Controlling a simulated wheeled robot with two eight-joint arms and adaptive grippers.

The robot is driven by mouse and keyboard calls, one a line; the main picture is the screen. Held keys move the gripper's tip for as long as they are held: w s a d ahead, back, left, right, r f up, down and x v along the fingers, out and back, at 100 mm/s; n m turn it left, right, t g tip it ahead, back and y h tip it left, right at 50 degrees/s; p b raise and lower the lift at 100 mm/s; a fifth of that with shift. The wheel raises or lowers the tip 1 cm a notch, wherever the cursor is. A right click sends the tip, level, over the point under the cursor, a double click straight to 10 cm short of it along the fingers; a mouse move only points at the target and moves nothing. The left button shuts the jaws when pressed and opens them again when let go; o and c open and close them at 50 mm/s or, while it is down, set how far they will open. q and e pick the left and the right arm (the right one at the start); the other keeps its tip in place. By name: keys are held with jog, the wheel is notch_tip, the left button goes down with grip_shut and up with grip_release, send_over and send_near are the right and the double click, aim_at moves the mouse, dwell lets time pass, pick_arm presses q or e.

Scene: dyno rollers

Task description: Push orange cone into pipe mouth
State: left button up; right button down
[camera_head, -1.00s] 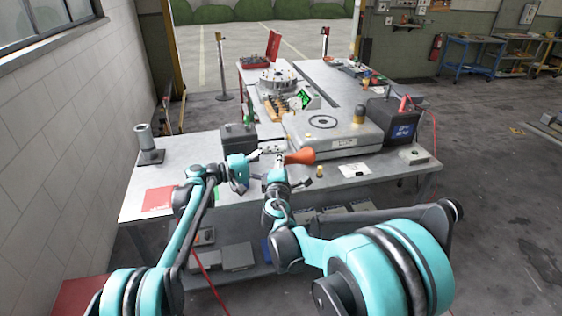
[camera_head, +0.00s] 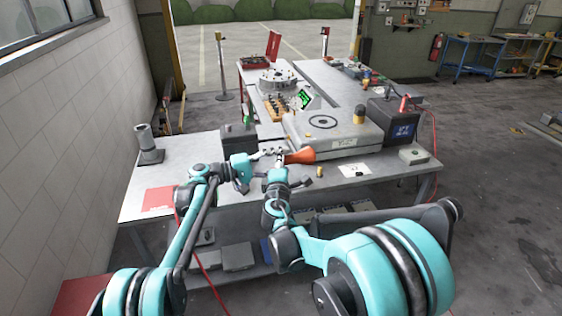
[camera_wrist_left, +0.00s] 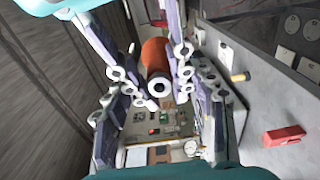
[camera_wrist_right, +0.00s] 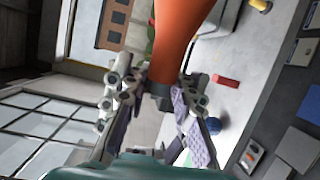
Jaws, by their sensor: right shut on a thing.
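The orange cone (camera_head: 302,156) lies sideways above the table, its wide end to the right in the head view. My right gripper (camera_head: 280,163) is shut on its narrow, dark-ringed end; the right wrist view shows the cone (camera_wrist_right: 182,35) between the fingers (camera_wrist_right: 155,85). My left gripper (camera_head: 262,156) is open and empty, just left of the cone. In the left wrist view the cone's narrow end (camera_wrist_left: 157,72) faces the camera between the spread fingers (camera_wrist_left: 157,58); I cannot tell whether they touch it. A grey upright pipe (camera_head: 146,138) stands on the table's left; its inside is hidden.
A red mat (camera_head: 158,198) lies at the table's left front. A dark box (camera_head: 238,138) stands behind my left gripper. A large grey machine (camera_head: 335,137) and a dark unit with a screen (camera_head: 393,122) stand to the right. Bare tabletop lies around the pipe.

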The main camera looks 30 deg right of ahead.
pick_arm(q)
jog(key=shift+c, duration=1.3)
jog(key=o, duration=1.4)
jog(key=a, duration=0.4)
jog(key=w+a, duration=0.1)
jog(key=a, duration=0.3)
jog(key=w+a, duration=0.1)
jog(key=a, duration=0.3)
